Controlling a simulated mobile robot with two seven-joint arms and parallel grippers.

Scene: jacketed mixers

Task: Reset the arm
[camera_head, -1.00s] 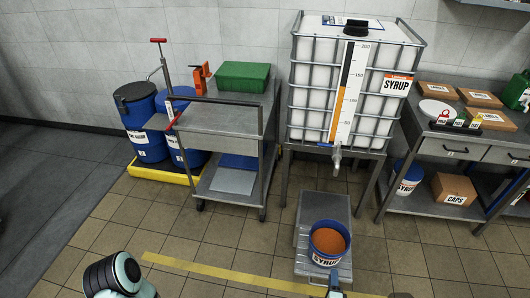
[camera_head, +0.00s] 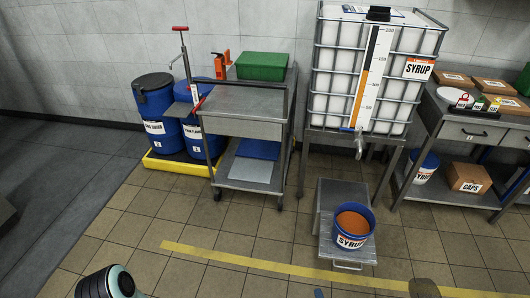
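Part of my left arm, a dark rounded link with a pale ring, shows at the bottom left of the head view. Neither gripper's fingers are in the picture. Small pieces at the bottom edge, right of the middle, are cut off and too little shows to tell what they are. A blue bucket (camera_head: 351,240) labelled SYRUP, with orange-brown contents, stands upright on a low grey platform (camera_head: 335,197). It is below and in front of the tap (camera_head: 360,146) of the caged syrup tank (camera_head: 336,85).
Blue drums (camera_head: 152,103) stand on a yellow pallet (camera_head: 157,165). A steel bench (camera_head: 462,130) with boxes is at right. A yellow line (camera_head: 250,263) crosses open tiled floor in front.

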